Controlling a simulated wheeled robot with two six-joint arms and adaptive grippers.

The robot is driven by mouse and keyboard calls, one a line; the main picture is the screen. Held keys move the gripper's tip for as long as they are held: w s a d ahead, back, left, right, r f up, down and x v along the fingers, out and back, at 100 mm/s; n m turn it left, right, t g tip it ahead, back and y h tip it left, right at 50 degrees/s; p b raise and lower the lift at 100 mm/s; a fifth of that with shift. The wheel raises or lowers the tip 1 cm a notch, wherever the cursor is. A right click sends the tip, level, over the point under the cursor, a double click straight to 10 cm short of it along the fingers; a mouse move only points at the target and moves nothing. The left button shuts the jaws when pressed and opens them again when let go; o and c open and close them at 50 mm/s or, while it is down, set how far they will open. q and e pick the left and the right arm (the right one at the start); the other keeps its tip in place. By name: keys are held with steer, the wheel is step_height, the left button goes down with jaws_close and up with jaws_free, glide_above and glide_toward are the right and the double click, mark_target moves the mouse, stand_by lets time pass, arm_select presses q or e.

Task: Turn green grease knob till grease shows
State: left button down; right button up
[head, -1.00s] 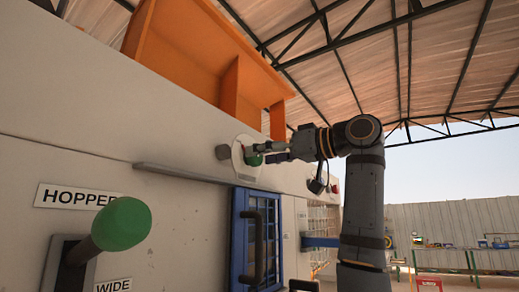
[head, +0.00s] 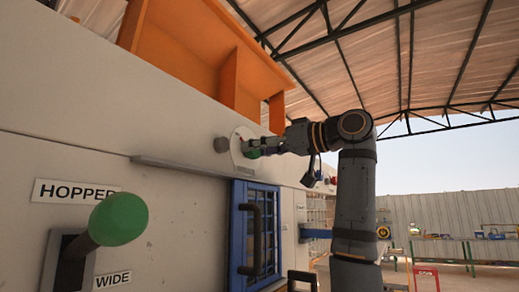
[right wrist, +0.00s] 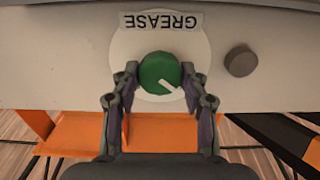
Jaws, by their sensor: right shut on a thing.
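The green grease knob (right wrist: 160,72) is round with a white pointer mark. The pointer slants toward the lower right there. My right gripper (right wrist: 160,80) is shut on the knob, one finger on each side. In the head view the knob (head: 252,153) is partly hidden behind my right gripper (head: 263,146). No grease can be made out. My left gripper is not in view.
A grey round button (right wrist: 241,61) is beside the plate. A green-balled HOPPER lever (head: 119,219) sticks out at the lower left. A grey ledge (head: 185,167) and a blue barred door (head: 256,235) lie below the knob. An orange hopper (head: 195,50) rises above.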

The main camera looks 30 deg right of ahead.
steer(key=shift+m, duration=0.3)
steer(key=shift+m+b, duration=2.2)
steer(key=shift+m, duration=6.7)
steer(key=o, duration=1.2)
steer(key=shift+c, duration=0.2)
